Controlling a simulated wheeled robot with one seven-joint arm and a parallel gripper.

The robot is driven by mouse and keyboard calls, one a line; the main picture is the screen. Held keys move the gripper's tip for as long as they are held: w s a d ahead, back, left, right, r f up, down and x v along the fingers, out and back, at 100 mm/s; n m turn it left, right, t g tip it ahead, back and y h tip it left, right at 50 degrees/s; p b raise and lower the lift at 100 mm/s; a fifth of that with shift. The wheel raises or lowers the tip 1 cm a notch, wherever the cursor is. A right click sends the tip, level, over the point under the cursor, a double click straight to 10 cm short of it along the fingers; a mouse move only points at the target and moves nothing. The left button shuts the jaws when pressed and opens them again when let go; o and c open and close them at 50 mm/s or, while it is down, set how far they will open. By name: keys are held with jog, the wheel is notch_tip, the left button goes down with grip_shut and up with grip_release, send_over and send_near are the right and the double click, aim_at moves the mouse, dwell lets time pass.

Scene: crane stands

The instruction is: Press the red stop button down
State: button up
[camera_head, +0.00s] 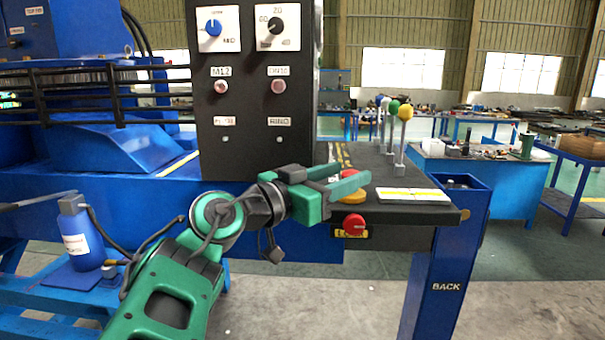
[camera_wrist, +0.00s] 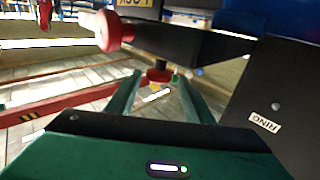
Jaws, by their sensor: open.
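The red stop button (camera_head: 347,201) has a yellow base and sits on top of the dark console, mostly hidden behind my gripper in the head view. In the wrist view, the red stop button (camera_wrist: 158,75) shows ahead between the fingers. My gripper (camera_head: 354,174) is open and empty, with its green fingers over the console's front part, close to the button. In the wrist view, my gripper (camera_wrist: 160,84) has its two fingers apart. I cannot tell whether a finger touches the button.
A second red knob (camera_head: 354,224) with a yellow label is on the console's front face; this red knob (camera_wrist: 115,31) is also in the wrist view. Levers with coloured balls (camera_head: 394,108) stand behind. A black control panel (camera_head: 245,150) rises at left. A white-yellow plate (camera_head: 414,196) lies at right.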

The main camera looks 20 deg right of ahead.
jog(key=shift+w+d+f, duration=0.15)
jog(key=shift+w+d, duration=0.15)
jog(key=shift+d, duration=0.4)
jog(key=shift+w+d+f, duration=0.15)
jog(key=shift+w+d, duration=0.1)
jog(key=shift+d, duration=0.4)
jog(key=shift+a, duration=0.1)
jog(key=shift+c, duration=0.3)
jog(key=shift+a, duration=0.15)
grip_shut()
jog(key=shift+f+y, duration=0.3)
jog(key=shift+f, duration=0.6)
jog(key=shift+c, duration=1.2)
grip_release()
jog(key=o, duration=0.3)
jog(key=shift+w+f, duration=0.1)
jog(key=shift+w, duration=0.05)
jog(key=shift+s, duration=0.2)
